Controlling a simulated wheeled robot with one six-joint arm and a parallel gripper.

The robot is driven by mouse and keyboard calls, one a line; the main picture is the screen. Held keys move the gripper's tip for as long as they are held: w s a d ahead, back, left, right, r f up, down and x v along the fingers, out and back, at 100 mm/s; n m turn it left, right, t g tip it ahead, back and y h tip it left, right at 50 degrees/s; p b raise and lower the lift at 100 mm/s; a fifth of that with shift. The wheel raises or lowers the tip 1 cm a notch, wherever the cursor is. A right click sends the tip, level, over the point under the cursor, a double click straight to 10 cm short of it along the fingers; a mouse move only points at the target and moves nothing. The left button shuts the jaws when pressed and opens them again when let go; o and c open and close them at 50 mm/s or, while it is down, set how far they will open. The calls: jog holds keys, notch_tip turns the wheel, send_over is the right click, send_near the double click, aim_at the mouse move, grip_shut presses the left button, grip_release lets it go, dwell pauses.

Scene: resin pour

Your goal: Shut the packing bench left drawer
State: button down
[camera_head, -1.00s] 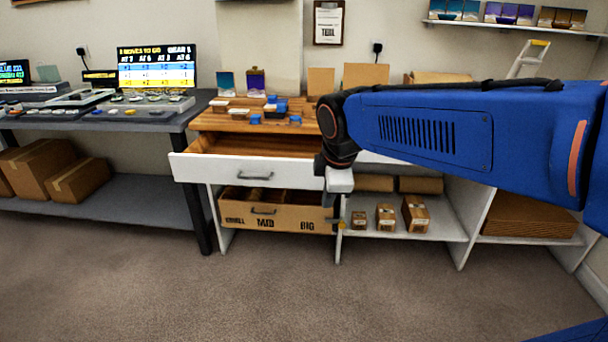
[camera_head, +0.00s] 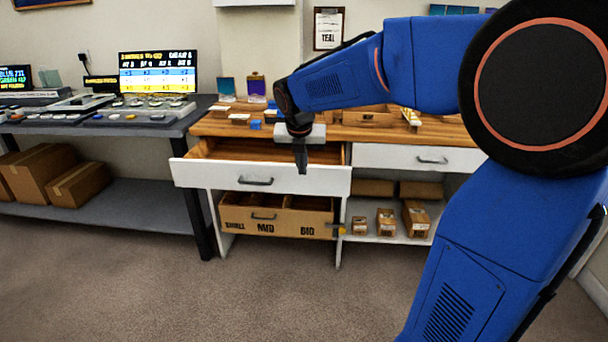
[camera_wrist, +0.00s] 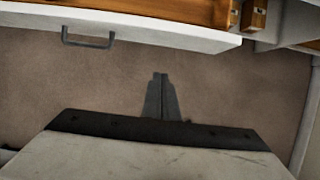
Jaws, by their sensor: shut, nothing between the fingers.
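The packing bench left drawer (camera_head: 215,174) is pulled out, with its white front standing forward of the bench and its wooden inside showing. Its dark handle (camera_head: 256,181) is on the middle of the front. In the wrist view the drawer front (camera_wrist: 150,32) and its handle (camera_wrist: 88,40) lie across the top. My gripper (camera_head: 301,170) is shut and empty, pointing down near the right half of the drawer front. In the wrist view the closed fingers (camera_wrist: 160,80) are over the floor, with a visible gap to the drawer front.
The right drawer (camera_head: 400,156) is closed flush. Below the left drawer is a cardboard bin (camera_head: 278,222) with size labels, and small boxes (camera_head: 386,222) stand on the shelf to its right. A grey table (camera_head: 150,126) stands at left. Carpet in front is clear.

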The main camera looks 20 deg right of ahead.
aim_at(305, 179)
jog(key=x, duration=0.3)
jog(key=w+x, duration=0.1)
jog(key=x, duration=0.3)
jog(key=d+x, duration=0.1)
jog(key=x, duration=0.2)
jog(key=shift+w+r, duration=0.2)
jog(key=shift+w, duration=0.25)
jog(key=shift+w+d, duration=0.45)
jog(key=shift+w, duration=0.2)
